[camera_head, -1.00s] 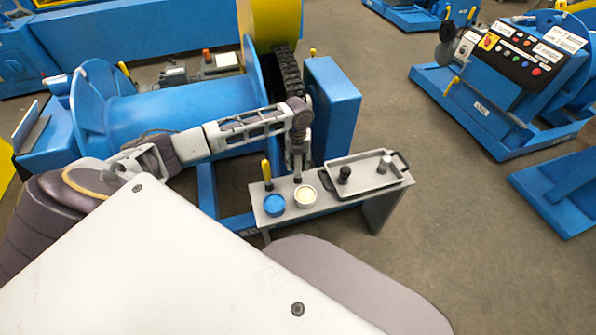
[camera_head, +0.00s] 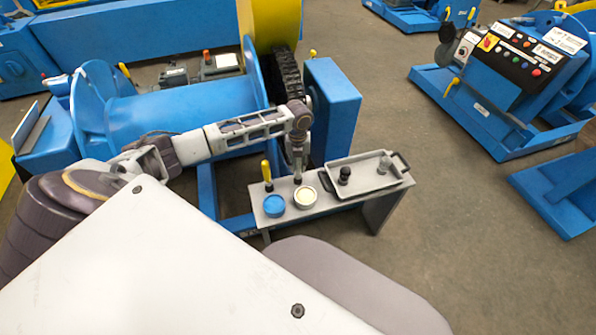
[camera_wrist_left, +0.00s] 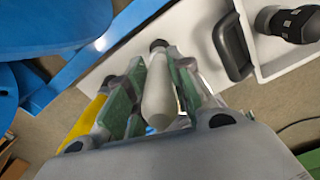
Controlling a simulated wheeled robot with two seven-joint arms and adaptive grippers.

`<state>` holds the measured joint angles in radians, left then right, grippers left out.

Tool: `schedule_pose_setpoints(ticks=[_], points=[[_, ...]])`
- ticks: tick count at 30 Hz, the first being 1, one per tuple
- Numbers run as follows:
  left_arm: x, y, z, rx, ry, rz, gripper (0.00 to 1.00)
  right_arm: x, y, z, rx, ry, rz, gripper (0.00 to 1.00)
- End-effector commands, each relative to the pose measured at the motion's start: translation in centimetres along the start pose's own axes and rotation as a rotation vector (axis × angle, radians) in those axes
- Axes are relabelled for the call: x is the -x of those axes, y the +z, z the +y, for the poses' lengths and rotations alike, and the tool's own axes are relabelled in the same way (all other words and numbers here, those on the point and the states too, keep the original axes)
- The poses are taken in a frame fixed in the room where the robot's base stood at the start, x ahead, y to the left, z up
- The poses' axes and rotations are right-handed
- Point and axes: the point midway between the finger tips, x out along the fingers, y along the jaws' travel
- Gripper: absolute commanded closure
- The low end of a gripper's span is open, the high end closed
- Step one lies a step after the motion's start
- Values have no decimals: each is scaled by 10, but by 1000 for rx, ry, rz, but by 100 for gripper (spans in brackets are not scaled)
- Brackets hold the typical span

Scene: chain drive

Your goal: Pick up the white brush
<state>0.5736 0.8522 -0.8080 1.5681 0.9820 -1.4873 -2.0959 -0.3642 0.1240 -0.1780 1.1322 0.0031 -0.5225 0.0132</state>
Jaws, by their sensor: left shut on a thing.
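The white brush (camera_wrist_left: 159,95) has a pale rounded handle and a dark end, seen in the left wrist view. My left gripper (camera_wrist_left: 153,82) is shut on this handle, with a green pad on each side of it. In the head view the left gripper (camera_head: 298,168) points down over the back edge of the small grey table (camera_head: 332,201). Its fingers hide most of the brush there. My right gripper is not in view.
A yellow-handled brush (camera_head: 266,172) stands close left of the gripper. A blue tin (camera_head: 274,205) and a cream-topped tin (camera_head: 305,197) sit in front. A grey tray (camera_head: 362,187) with dark-handled items is at right. Blue machinery (camera_head: 332,110) stands close behind.

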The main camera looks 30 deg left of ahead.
Motion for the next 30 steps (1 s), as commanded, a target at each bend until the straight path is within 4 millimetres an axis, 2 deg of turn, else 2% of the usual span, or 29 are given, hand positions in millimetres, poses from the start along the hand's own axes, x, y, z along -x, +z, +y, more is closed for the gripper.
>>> schedule_pose_setpoints(ticks=[8,14,22,30], points=[[2,0,0,0,0,-1,100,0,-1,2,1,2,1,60],[14,0,0,0,-1,-1,100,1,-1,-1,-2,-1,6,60],[50,1,0,0,-2,-3,100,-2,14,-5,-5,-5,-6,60],[87,1,0,1,-1,-1,100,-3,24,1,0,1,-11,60]])
